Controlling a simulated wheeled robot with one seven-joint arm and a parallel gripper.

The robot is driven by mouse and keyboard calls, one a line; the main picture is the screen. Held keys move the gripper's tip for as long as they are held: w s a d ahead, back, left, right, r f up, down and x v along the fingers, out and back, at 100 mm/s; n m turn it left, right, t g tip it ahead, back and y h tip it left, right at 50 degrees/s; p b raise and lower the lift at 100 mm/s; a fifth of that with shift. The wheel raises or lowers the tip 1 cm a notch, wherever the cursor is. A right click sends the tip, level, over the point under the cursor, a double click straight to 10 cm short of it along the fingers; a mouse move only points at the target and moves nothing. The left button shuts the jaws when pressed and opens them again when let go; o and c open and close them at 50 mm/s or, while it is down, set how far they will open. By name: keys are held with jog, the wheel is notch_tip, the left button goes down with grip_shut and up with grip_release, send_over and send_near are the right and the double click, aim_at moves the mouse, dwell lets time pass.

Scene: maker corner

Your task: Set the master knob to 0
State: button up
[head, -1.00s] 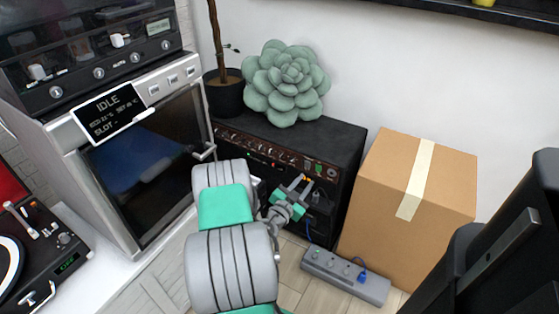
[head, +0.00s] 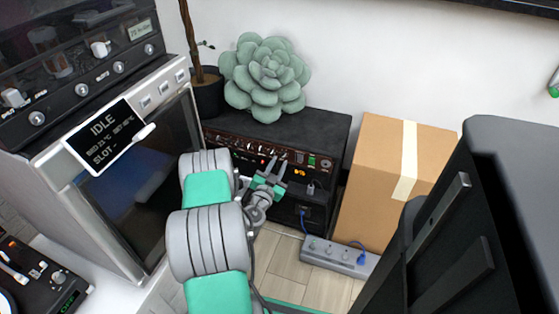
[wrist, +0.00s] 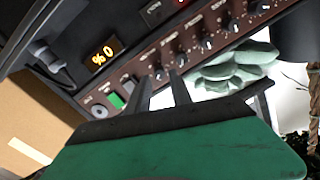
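The amplifier (head: 325,125) is black, with a dark red knob panel (head: 235,148) along its upper front. No label for the master knob is legible, so I cannot tell which knob it is. In the wrist view the picture is upside down, and a small orange display (wrist: 103,55) appears to read 0 %. My gripper (head: 277,163) is open in front of the panel, left of the display. In the wrist view a small knob (wrist: 159,73) shows between its two fingertips; I cannot tell whether they touch it.
A succulent plush (head: 265,78) sits on the amplifier. A cardboard box (head: 380,165) stands right of it, a power strip (head: 338,256) lies on the floor. A machine (head: 150,165) with an IDLE screen stands left. A dark object (head: 490,220) fills the right foreground.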

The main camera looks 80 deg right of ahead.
aim_at(283, 155)
jog(key=shift+s+d, duration=0.1)
jog(key=shift+d, duration=1.15)
grip_shut()
